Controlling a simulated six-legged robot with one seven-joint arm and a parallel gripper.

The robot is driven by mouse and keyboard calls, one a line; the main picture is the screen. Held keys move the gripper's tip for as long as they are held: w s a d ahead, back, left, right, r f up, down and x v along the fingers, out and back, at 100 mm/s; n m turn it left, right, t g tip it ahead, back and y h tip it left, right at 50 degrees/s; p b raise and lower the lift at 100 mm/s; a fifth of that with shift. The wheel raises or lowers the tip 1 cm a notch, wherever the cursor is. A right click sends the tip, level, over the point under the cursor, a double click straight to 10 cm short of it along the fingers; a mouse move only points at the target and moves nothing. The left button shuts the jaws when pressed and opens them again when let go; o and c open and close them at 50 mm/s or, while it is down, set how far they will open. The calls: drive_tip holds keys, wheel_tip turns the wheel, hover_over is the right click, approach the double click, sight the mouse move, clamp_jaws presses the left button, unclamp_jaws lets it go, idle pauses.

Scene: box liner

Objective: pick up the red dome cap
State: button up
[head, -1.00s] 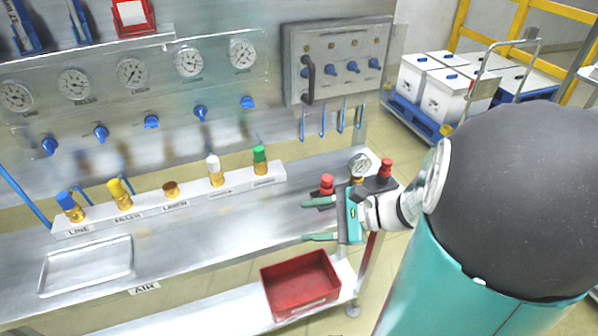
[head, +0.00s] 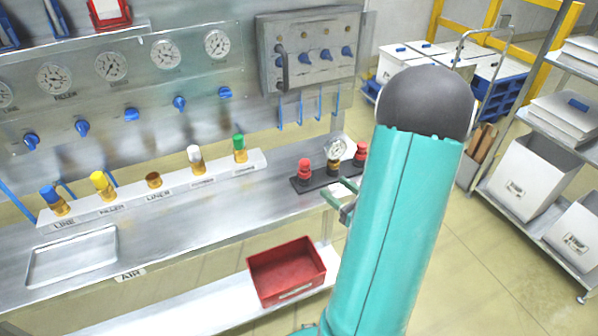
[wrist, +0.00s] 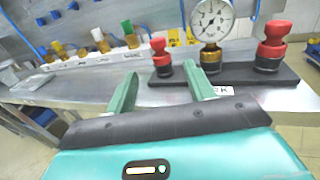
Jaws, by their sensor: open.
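Two red-topped fittings stand on a black base, one at each side of a round gauge. The left red-topped piece (head: 304,171) also shows in the wrist view (wrist: 160,55), ahead of my fingers. The right red-topped piece (head: 360,153) also shows in the wrist view (wrist: 273,42), farther right and larger. I cannot tell for sure which is the red dome cap. My gripper (wrist: 160,76) is open and empty, pointing toward the black base and apart from the red pieces. In the head view my gripper (head: 338,194) is mostly hidden behind my teal arm.
The gauge (head: 336,150) stands between the red pieces. A labelled rack (head: 180,186) holds blue, yellow, white and green caps and a bare brass fitting. A red bin (head: 287,270) sits on the lower shelf. An empty metal tray (head: 73,257) lies left. Open bench lies between.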

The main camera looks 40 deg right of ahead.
sight(308, 169)
drive_tip(key=w, duration=1.3)
drive_tip(key=shift+w+f, duration=0.1)
drive_tip(key=c, duration=1)
